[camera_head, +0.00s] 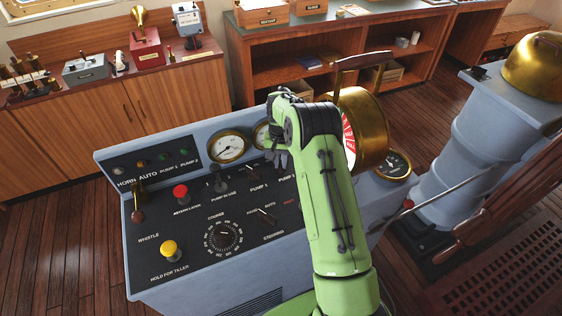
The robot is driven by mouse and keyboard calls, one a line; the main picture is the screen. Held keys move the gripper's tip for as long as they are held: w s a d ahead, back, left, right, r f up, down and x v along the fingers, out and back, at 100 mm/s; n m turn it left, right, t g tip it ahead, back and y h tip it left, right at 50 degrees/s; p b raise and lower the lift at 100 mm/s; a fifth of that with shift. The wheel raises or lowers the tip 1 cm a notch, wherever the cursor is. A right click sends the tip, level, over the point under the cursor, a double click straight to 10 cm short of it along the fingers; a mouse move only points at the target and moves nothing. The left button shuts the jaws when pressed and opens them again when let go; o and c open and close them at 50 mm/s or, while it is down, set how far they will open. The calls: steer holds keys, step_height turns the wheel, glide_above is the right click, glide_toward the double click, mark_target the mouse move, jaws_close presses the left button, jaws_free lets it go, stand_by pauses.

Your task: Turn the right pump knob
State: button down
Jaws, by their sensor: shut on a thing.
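The blue-grey console has a black panel (190,237) with labelled controls. The left pump knob (252,171) shows above a PUMP 1 label. The right pump knob sits farther right, above the partly covered label beside it, and is hidden behind my gripper. My gripper (279,157) is at the end of my green arm, low over that spot on the panel. Its dark fingers are small in view and shut on the right pump knob. The knob's angle cannot be seen.
Near my gripper are a round gauge (229,147), the pump-in-use switch (218,180), a red button (180,193) and the steering switch (266,215). A large brass telegraph (371,125) stands close behind my arm. The lower left panel has a yellow knob (169,249).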

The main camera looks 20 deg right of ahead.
mark_target(280, 163)
stand_by(0.4)
steer(key=c, duration=1.1)
jaws_free()
steer(key=shift+c, duration=0.2)
step_height(280, 163, up, 16)
steer(key=p, duration=0.1)
steer(key=shift+f, duration=0.1)
